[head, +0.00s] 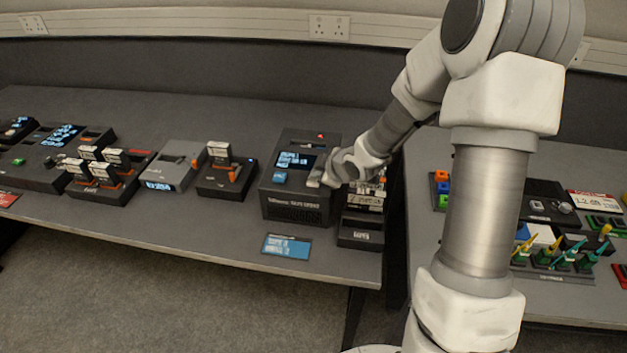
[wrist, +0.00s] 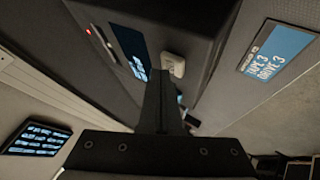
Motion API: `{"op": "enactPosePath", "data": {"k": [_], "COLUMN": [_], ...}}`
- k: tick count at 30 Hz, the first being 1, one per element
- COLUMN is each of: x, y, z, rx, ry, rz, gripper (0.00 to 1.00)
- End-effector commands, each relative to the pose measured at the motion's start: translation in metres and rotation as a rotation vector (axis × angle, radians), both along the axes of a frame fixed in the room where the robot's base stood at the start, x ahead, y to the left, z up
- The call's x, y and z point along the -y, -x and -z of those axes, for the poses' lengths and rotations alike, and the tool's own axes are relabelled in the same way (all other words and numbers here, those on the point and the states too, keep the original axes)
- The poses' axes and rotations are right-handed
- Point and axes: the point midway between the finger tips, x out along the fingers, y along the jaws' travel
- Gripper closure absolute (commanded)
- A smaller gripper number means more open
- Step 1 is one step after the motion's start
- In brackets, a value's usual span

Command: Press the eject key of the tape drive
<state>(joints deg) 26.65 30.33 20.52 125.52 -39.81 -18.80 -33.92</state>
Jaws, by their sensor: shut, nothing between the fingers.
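The tape drive (head: 297,206) is a dark box with a lit display (head: 296,160), a red light and a slot on its sloping top. A blue key (head: 280,177) sits below the display, and a pale key (head: 314,183) is to its right. My gripper (head: 324,172) is over the drive's right side, close to the pale key. In the wrist view my gripper (wrist: 159,74) is shut and empty, its tips beside the pale key (wrist: 173,65). I cannot tell whether they touch it. The fingers partly hide the blue key, and no eject marking is readable.
A blue label card (head: 287,247) lies before the drive. A rack of cartridges (head: 360,217) stands close on its right, partly behind my arm. A small cartridge stand (head: 226,182) and a grey device (head: 174,165) are to the left. Bare table separates the stand from the drive.

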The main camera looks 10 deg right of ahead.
Motion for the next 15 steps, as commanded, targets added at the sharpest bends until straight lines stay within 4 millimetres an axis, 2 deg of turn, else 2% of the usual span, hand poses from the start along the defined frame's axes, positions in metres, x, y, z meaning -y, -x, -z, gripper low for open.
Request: {"op": "enactPosePath", "data": {"k": [15], "x": [0.0], "y": [0.0001], "z": [0.0071], "rx": [0.0], "ry": [0.0], "rz": [0.0], "gripper": [1.0]}}
